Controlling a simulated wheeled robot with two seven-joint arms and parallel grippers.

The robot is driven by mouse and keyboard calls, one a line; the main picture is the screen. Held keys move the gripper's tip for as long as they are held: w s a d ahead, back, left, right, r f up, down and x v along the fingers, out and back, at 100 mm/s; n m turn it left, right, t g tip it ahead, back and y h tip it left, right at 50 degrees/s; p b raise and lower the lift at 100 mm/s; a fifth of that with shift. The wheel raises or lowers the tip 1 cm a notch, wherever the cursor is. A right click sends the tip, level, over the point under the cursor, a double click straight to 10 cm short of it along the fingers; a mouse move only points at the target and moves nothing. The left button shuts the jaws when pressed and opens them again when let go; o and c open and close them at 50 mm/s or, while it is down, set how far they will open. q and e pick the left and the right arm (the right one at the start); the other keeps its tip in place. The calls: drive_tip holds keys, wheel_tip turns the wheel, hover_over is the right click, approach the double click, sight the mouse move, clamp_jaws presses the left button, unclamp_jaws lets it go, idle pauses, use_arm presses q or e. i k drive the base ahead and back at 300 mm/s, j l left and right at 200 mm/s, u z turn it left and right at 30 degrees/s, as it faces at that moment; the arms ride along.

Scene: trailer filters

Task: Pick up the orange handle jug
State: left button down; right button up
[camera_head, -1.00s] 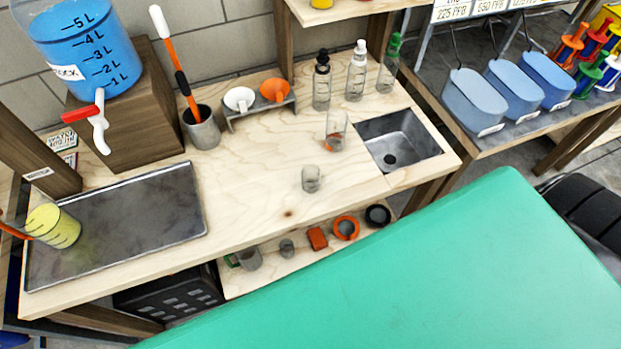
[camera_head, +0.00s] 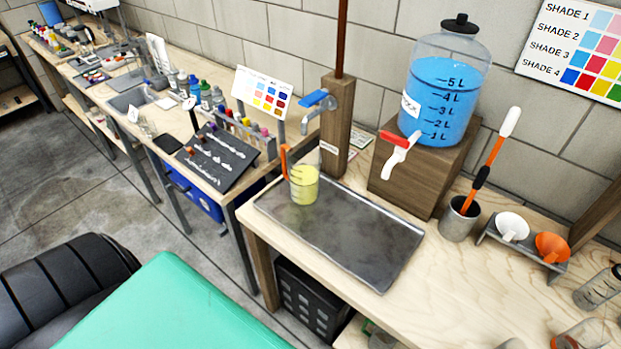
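The orange handle jug (camera_head: 304,187) stands upright near the left end of a dark metal tray (camera_head: 345,240) on the wooden bench. It is a clear jug with yellow contents, and its orange handle (camera_head: 284,161) is on its left side. Neither of my grippers is in view, and nothing is touching the jug.
A blue-filled 5 L dispenser (camera_head: 442,90) with a red-handled tap stands on a wooden block (camera_head: 428,180) right of the jug. A wooden post with a metal tap (camera_head: 318,110) is behind it. A black crate (camera_head: 306,300) sits below. Most of the tray is bare.

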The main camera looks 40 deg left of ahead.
sight(304, 160)
drive_tip(key=j, duration=0.85)
drive_tip(key=k+j+z, duration=0.1)
drive_tip(key=j, duration=0.8)
